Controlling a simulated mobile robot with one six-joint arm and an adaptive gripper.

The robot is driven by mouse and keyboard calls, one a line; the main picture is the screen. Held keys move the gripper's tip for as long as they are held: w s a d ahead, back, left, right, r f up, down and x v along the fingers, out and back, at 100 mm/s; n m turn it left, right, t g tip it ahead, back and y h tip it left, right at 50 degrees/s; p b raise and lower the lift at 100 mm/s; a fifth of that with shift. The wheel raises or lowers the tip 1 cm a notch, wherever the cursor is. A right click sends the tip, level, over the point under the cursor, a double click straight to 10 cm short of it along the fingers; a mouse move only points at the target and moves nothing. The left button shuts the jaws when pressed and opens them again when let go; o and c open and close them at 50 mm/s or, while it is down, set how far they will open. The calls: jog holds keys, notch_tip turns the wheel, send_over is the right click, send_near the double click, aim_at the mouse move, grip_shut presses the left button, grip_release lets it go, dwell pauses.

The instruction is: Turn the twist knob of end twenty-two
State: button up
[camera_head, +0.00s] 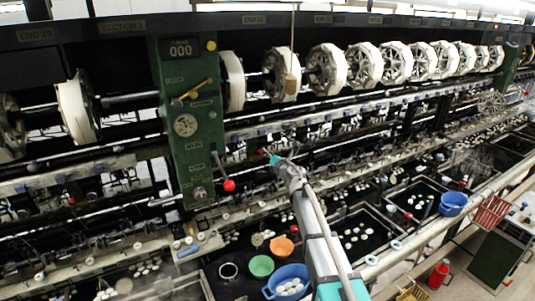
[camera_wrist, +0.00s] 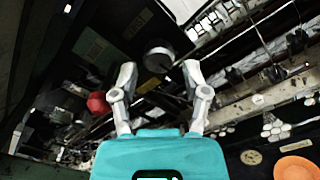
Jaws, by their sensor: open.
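My gripper (camera_wrist: 158,75) is open in the wrist view, its two grey fingers spread apart with nothing between them. A round grey knob-like part (camera_wrist: 158,57) shows just beyond and between the fingertips; I cannot read which end it belongs to. In the head view my arm reaches up from the bottom to the machine front, right of the green column (camera_head: 187,125); the fingers are too small there to make out. The label plate above the reels (camera_head: 253,19) is too small to read surely. The twist knob of end twenty-two cannot be told for certain.
A red ball-ended lever (camera_head: 229,185) sticks out from the column, left of my gripper; the ball also shows in the wrist view (camera_wrist: 98,103). Orange (camera_head: 282,246), green (camera_head: 261,266) and blue (camera_head: 288,281) bowls stand below. White reels (camera_head: 325,70) line the machine above.

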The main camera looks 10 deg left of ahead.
jog(key=shift+x, duration=0.8)
jog(key=shift+c, duration=0.3)
grip_shut()
jog(key=shift+m, duration=0.7)
jog(key=shift+o, duration=0.3)
grip_release()
